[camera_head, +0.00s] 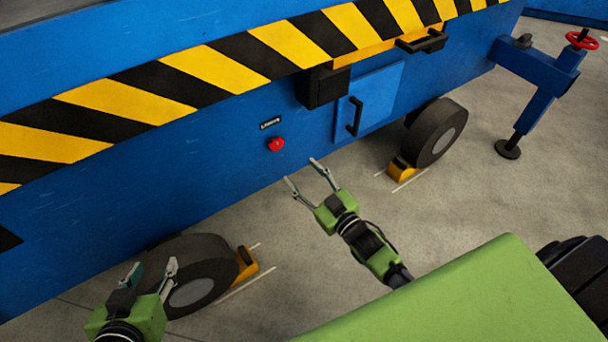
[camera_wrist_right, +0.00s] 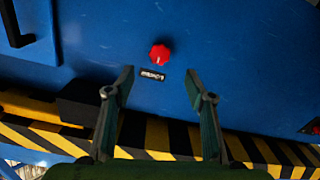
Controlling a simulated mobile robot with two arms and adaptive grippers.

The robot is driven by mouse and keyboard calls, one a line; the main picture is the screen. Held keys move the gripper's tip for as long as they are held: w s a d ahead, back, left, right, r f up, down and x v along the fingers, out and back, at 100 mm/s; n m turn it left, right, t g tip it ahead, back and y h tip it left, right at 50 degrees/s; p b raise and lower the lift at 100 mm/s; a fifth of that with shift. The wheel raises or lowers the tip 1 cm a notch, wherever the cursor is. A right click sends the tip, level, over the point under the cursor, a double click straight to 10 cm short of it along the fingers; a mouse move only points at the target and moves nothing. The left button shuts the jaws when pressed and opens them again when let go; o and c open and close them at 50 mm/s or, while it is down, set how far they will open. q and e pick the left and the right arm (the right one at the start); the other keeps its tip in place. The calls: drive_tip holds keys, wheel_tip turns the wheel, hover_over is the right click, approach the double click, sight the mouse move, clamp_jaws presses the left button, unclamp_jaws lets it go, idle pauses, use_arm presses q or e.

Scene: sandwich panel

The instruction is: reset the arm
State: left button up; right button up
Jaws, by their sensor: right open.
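My right gripper (camera_head: 300,170) is open and empty in front of the blue panel, below and to the right of a red knob (camera_head: 276,144). In the right wrist view its two fingers (camera_wrist_right: 159,72) stand apart, with the red knob (camera_wrist_right: 160,54) and its small label (camera_wrist_right: 153,75) seen beyond and between the tips. The fingers do not visibly touch the panel. My left gripper (camera_head: 152,271) is at the lower left, in front of a wheel (camera_head: 205,262). Its fingers are apart with nothing seen between them.
The blue vehicle side (camera_head: 215,160) has a striped band (camera_head: 230,65), a black box (camera_head: 322,87) and a door (camera_head: 380,95) with a black handle (camera_head: 354,116). Yellow chocks (camera_head: 402,169) sit by the wheels. A blue outrigger (camera_head: 535,85) stands right. Grey floor (camera_head: 470,195) is clear.

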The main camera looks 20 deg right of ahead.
idle(0.4)
